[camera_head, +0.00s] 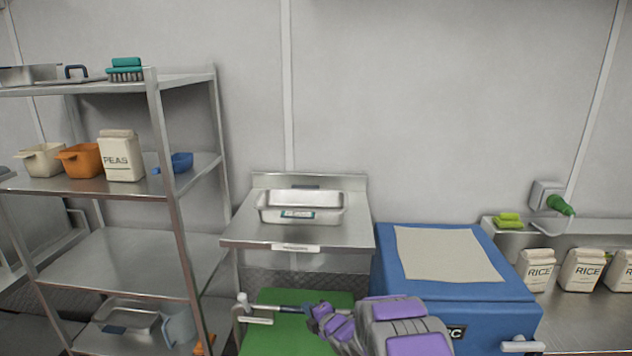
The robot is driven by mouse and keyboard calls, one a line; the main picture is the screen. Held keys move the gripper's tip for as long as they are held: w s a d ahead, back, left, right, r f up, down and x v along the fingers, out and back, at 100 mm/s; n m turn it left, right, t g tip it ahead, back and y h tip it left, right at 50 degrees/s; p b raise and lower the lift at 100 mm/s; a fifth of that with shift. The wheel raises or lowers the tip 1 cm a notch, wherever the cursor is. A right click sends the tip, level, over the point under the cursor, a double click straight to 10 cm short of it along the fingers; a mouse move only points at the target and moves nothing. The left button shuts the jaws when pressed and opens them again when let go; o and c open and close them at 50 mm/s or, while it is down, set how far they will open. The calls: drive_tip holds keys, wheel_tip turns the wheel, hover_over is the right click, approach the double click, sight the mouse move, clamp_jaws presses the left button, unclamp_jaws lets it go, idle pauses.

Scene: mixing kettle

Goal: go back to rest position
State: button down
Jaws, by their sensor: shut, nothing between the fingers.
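My arm (402,325), purple and grey, reaches up from the bottom edge. My gripper (316,310) is at its left end, in front of the green surface (290,343). It is shut and nothing shows held in it. A thin grey bar (280,306) lies in line with its tip; I cannot tell whether they touch.
A steel table (345,235) with a lidded metal pan (300,207) stands behind my gripper. A blue box (455,290) is close on the right. A shelf rack (85,255) stands left. Rice bags (580,270) stand on the far right counter (575,320).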

drive_tip(key=s+d+r+m+g+h, duration=0.2)
drive_tip(key=s+d+r+m+h, duration=0.4)
drive_tip(key=d, duration=0.4)
drive_tip(key=s+d+r+m+g+h, duration=0.1)
drive_tip(key=s+d+r+m+g, duration=0.1)
drive_tip(key=s+d+r+m, duration=0.3)
drive_tip(key=s+d+r+m+g+h, duration=0.1)
drive_tip(key=s+d+r+m+h, duration=0.15)
drive_tip(key=s, duration=0.45)
drive_tip(key=s+r+m+g, duration=0.1)
drive_tip(key=s+m+g, duration=0.2)
drive_tip(key=s, duration=1)
drive_tip(key=s+a+r+m+g+y, duration=0.1)
drive_tip(key=s+m, duration=0.4)
drive_tip(key=s, duration=0.8)
drive_tip(key=s+r+m+g, duration=0.3)
drive_tip(key=s+m+g, duration=0.1)
drive_tip(key=s, duration=0.9)
drive_tip(key=shift+s+a+g, duration=0.25)
drive_tip(key=shift+s+g, duration=0.05)
drive_tip(key=shift+g, duration=0.2)
